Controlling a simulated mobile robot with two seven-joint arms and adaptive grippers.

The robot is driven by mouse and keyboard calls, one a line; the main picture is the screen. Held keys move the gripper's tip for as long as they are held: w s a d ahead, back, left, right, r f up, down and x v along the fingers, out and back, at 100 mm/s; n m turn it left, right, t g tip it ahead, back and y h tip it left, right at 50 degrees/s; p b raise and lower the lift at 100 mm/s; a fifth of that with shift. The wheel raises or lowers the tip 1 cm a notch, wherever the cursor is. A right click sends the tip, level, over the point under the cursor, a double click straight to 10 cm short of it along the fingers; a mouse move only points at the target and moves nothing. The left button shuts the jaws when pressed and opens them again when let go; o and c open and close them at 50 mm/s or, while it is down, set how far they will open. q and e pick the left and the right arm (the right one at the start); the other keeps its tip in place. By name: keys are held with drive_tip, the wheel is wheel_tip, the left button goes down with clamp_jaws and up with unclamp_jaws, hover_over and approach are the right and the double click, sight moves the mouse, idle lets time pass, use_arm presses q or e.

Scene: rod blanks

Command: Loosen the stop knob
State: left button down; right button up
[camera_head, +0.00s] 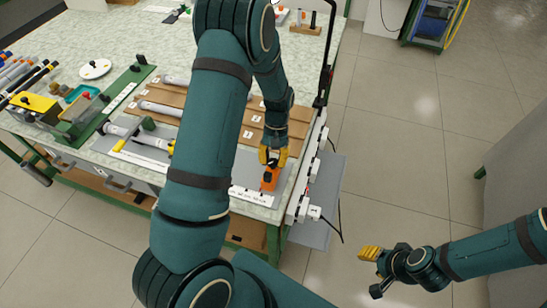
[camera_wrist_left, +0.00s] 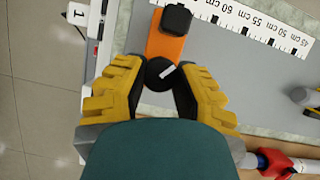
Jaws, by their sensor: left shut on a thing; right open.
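The stop is an orange block (camera_head: 269,179) on the grey plate near the right end of the bench; the wrist view shows it too (camera_wrist_left: 165,45), with a black square piece (camera_wrist_left: 176,20) at its far end. The stop knob (camera_wrist_left: 160,73) is round and black with a white line across its top. My left gripper (camera_head: 273,157) is over the stop from above. In the wrist view its yellow fingers (camera_wrist_left: 157,88) are shut on the knob's sides. The knob is hidden in the head view. My right gripper (camera_head: 370,254) is open and empty, off the bench over the floor.
A white centimetre scale (camera_wrist_left: 255,25) runs along the plate beside the stop. Rods lie on the brown boards (camera_head: 176,97) to the left. White numbered boxes (camera_head: 306,208) line the bench's right edge.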

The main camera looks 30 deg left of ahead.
use_arm(q)
drive_tip(key=n, duration=0.2)
drive_tip(key=n+h, duration=0.1)
drive_tip(key=n, duration=0.1)
drive_tip(key=n+t+p, duration=0.1)
drive_tip(key=n, duration=0.1)
drive_tip(key=shift+s+a+f+h, duration=0.15)
drive_tip(key=shift+s+h, duration=0.1)
drive_tip(key=shift+h, duration=0.15)
idle(0.3)
drive_tip(key=c, duration=0.6)
unclamp_jaws()
drive_tip(key=shift+w, duration=0.1)
drive_tip(key=shift+w+a+r, duration=0.1)
drive_tip(key=shift+w+r, duration=0.05)
drive_tip(key=shift+r, duration=0.35)
drive_tip(key=v, duration=1.1)
drive_tip(key=shift+s, duration=0.25)
